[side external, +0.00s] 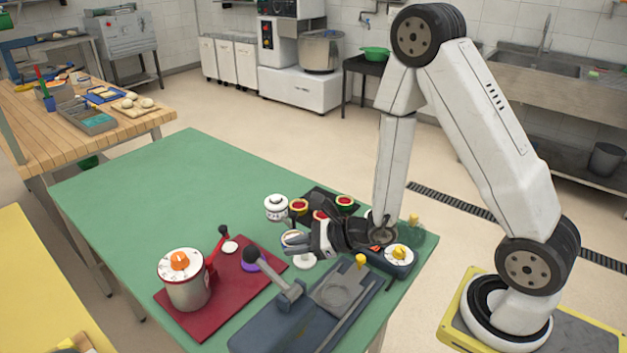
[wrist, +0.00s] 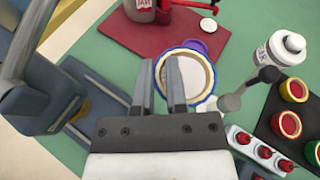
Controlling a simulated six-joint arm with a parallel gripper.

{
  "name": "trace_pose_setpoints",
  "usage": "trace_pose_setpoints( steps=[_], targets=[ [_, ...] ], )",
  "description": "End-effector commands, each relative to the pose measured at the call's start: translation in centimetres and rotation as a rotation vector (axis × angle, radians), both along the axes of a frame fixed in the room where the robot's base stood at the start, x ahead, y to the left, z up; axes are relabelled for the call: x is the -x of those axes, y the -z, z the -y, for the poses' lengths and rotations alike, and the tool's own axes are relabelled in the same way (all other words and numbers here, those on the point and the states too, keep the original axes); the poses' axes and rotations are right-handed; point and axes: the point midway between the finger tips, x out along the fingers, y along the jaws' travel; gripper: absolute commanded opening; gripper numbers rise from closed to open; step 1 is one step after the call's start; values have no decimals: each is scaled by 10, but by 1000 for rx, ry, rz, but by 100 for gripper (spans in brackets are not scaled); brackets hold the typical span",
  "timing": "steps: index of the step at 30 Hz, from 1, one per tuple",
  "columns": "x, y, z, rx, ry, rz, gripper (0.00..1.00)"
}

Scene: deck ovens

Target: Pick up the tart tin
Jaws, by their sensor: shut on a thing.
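The tart tin (wrist: 202,74) is a round, shallow, pale tin with a blue and gold rim in the wrist view. My gripper (wrist: 160,66) is shut on its left rim, one finger on each side of the wall. In the side view my gripper (side external: 294,244) is low over the green table, in front of the dark tray. The tin is mostly hidden by the fingers there, and I cannot tell whether it is clear of the surface below.
A red board (side external: 243,284) carries a metal pot (side external: 187,286) with an orange knob. A blue-grey lever press (side external: 270,325) stands in front. A white lidded jar (side external: 276,208) and a dark tray (wrist: 272,122) of small round containers are close by. The table's back left (side external: 160,180) is clear.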

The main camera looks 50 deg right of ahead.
Motion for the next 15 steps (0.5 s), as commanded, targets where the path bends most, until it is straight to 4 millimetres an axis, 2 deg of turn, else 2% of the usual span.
trace_pose_setpoints(
  steps=[6, 15],
  targets=[
    [9, -4, 1, 0, 1, 1, 0],
    [10, -5, 1, -1, 0, 1, 0]
  ],
)
